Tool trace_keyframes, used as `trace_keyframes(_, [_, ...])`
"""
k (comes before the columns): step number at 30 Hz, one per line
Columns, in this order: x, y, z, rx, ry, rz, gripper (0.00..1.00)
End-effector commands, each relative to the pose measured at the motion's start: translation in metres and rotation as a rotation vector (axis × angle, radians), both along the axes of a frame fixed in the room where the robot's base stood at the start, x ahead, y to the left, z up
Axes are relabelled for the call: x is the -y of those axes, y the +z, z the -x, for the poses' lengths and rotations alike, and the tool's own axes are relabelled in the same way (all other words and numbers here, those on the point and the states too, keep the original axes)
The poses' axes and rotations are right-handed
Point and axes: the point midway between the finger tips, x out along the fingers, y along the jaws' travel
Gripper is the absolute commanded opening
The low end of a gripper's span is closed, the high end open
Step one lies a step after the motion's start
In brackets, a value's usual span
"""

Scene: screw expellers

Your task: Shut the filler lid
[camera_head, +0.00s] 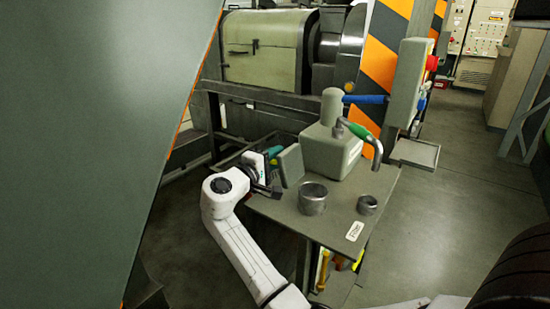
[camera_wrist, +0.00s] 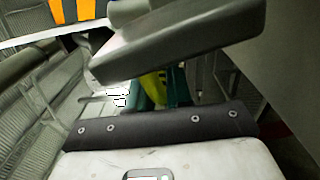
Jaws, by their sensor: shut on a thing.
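The filler lid (camera_head: 290,166) looks like a thick grey plate, raised and tilted at the left edge of the grey filler top (camera_head: 335,222). A white label reading "Filler" (camera_head: 355,231) lies at the front of this top. My gripper (camera_head: 272,160) is at the lid's left side, shut on it; the exact contact is hard to see. In the wrist view the lid (camera_wrist: 175,42) is a grey slab across the upper middle, close to my gripper (camera_wrist: 160,90). The slab hides part of the teal and yellow-green parts behind it.
A wide metal cup (camera_head: 313,198) and a smaller one (camera_head: 367,205) stand on the top, right of the lid. Behind them is a grey housing (camera_head: 330,150) with a green-handled lever (camera_head: 357,130). A large grey panel (camera_head: 90,120) fills the left. Floor at right is open.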

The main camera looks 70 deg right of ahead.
Motion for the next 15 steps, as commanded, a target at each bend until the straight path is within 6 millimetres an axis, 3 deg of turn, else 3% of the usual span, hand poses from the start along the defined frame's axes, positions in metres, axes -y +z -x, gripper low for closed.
trace_keyframes(15, [-0.0002,-0.0065,0.0012,-0.004,-0.002,-0.009,0.00])
